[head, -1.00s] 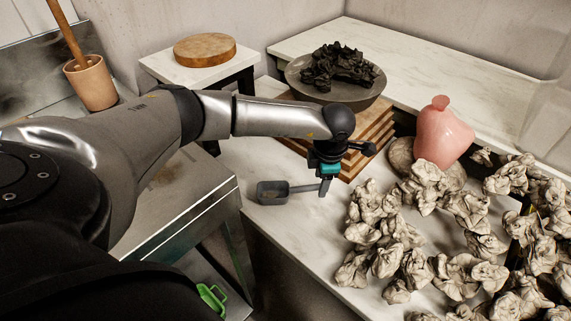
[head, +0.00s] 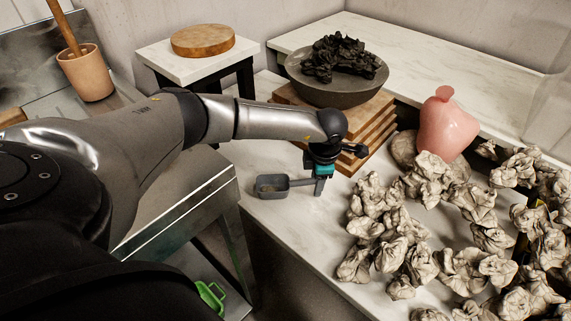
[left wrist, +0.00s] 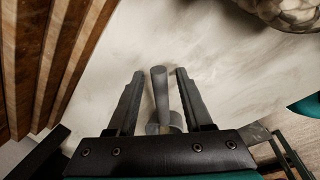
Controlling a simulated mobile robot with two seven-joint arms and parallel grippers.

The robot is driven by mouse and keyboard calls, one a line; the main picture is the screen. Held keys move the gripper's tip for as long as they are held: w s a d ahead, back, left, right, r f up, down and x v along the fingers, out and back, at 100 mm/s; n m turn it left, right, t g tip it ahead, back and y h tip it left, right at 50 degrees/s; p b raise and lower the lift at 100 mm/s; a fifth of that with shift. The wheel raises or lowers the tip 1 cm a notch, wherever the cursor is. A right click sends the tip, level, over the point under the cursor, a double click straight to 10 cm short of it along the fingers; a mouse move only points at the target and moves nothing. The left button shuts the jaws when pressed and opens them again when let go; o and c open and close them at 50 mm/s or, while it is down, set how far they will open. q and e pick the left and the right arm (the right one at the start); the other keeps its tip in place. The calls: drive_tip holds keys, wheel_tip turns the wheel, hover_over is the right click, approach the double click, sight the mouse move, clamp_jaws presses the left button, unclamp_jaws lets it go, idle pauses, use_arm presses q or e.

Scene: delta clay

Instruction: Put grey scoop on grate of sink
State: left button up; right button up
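The grey scoop (head: 272,187) is on or just above the white marble counter near its front left edge, its bowl pointing left and its handle to the right. My left gripper (head: 321,188) is at the handle end, pointing down. In the left wrist view the scoop's handle (left wrist: 159,92) stands between the two fingers of the left gripper (left wrist: 160,75), with a gap visible on each side. The fingers look open around it. The bowl is mostly hidden there. I cannot clearly make out a sink grate. My right gripper is not in view.
Several crumpled clay lumps (head: 380,235) cover the counter's right side. A wooden stack (head: 375,135) under a dark bowl (head: 340,92) stands behind the gripper. A pink vase (head: 447,128) is to the right. A metal unit (head: 190,195) stands left, across a gap.

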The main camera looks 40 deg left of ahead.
use_arm(q)
clamp_jaws()
idle(1.2)
